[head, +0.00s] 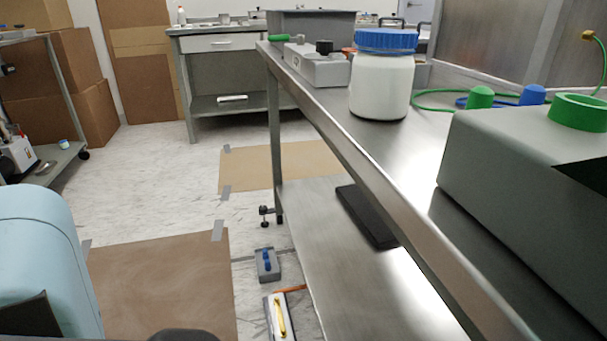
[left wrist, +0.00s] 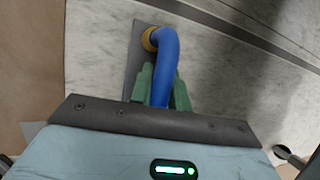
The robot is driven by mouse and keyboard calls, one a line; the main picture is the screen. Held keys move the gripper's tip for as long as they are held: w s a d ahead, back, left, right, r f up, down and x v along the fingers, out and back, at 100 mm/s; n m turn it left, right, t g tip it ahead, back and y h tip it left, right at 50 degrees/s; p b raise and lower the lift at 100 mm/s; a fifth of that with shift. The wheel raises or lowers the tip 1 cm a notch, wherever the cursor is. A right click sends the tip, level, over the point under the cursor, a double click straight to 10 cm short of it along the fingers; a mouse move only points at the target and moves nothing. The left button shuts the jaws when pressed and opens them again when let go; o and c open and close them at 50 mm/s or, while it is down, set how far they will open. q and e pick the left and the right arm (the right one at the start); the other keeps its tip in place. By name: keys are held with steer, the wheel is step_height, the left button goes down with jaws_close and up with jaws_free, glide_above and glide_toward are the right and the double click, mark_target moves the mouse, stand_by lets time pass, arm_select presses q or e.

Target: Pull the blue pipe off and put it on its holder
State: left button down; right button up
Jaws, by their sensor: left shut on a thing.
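The blue pipe (left wrist: 166,58) shows in the left wrist view as a bent tube with a yellow ring (left wrist: 150,38) at its far end. My left gripper (left wrist: 162,84) has its green fingers shut on the pipe. A grey flat part (left wrist: 134,62) lies under or behind the ring; I cannot tell whether the pipe is attached to it. In the head view my light blue left arm is at the lower left, and its fingers and the held pipe are hidden. I cannot tell which thing is the holder. My right gripper does not show.
A steel bench (head: 330,95) with a lower shelf (head: 345,270) runs along the right. It carries a white jar (head: 381,92) and a grey box (head: 530,190). On the floor are a small grey block with blue parts (head: 267,262) and a yellow-handled item (head: 280,315).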

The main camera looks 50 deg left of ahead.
arm_select(q)
steer(key=shift+f, duration=0.5)
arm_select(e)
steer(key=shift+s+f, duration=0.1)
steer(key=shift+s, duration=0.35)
arm_select(q)
steer(key=c, duration=1.3)
jaws_free()
steer(key=shift+o, duration=0.2)
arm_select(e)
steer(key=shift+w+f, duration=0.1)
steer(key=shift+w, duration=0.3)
arm_select(q)
steer(key=shift+s+r, duration=0.1)
steer(key=shift+r, duration=0.15)
steer(key=p+v, duration=0.4)
steer(key=v, duration=0.3)
steer(key=shift+r+p, duration=0.2)
steer(key=shift+p, duration=0.15)
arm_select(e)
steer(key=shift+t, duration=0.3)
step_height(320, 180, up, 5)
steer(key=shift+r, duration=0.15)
arm_select(q)
steer(key=shift+d, duration=0.1)
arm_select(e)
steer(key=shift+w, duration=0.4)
